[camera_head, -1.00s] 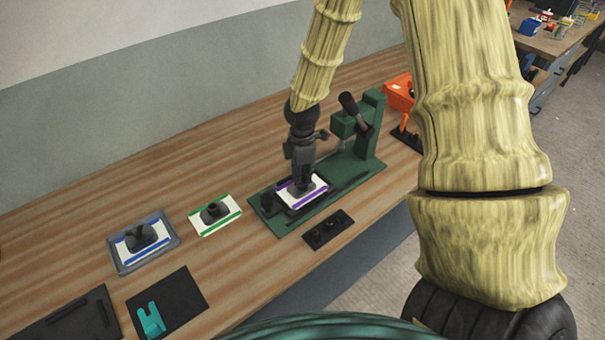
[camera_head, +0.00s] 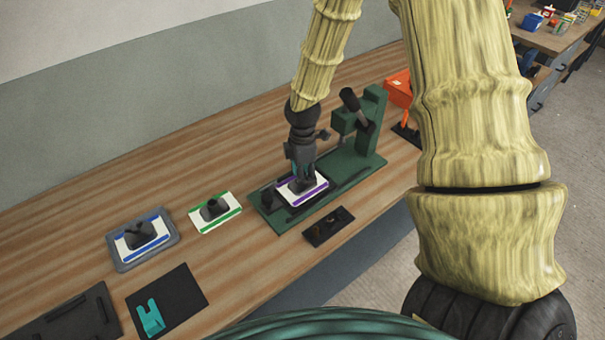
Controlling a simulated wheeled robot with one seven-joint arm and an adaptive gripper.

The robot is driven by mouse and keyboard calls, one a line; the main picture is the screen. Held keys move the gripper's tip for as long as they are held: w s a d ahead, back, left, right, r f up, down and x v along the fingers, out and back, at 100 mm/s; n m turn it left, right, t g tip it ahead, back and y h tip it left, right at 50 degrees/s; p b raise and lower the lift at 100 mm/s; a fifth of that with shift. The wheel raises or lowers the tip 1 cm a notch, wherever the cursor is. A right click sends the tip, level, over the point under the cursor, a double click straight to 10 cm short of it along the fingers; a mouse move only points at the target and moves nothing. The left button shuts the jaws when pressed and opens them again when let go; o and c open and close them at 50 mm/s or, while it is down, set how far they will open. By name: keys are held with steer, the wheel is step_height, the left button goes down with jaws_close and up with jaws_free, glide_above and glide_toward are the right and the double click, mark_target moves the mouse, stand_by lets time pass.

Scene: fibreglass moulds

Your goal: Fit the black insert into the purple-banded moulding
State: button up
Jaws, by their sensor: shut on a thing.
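The purple-banded moulding (camera_head: 318,194) is a white plate with purple bands along its edges. It lies on the dark green fixture (camera_head: 284,227). My gripper (camera_head: 303,182) points down over the moulding and is shut on a black insert (camera_head: 306,187), whose dark base shows at the moulding's middle. The fingers hide part of the insert, and I cannot tell whether it is fully seated or just above the moulding.
A small black holder (camera_head: 329,227) lies in front. Green-banded (camera_head: 231,215) and blue-banded (camera_head: 156,229) mouldings with dark pieces lie left. A black mat (camera_head: 187,288) bears a teal piece (camera_head: 151,318). Orange box (camera_head: 397,88) behind.

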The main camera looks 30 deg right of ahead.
steer(key=shift+w+d+r, duration=0.1)
steer(key=shift+w+r, duration=0.05)
steer(key=shift+r, duration=0.6)
step_height(320, 180, up, 12)
steer(key=b, duration=0.2)
steer(key=shift+b, duration=0.35)
steer(key=shift+f, duration=0.1)
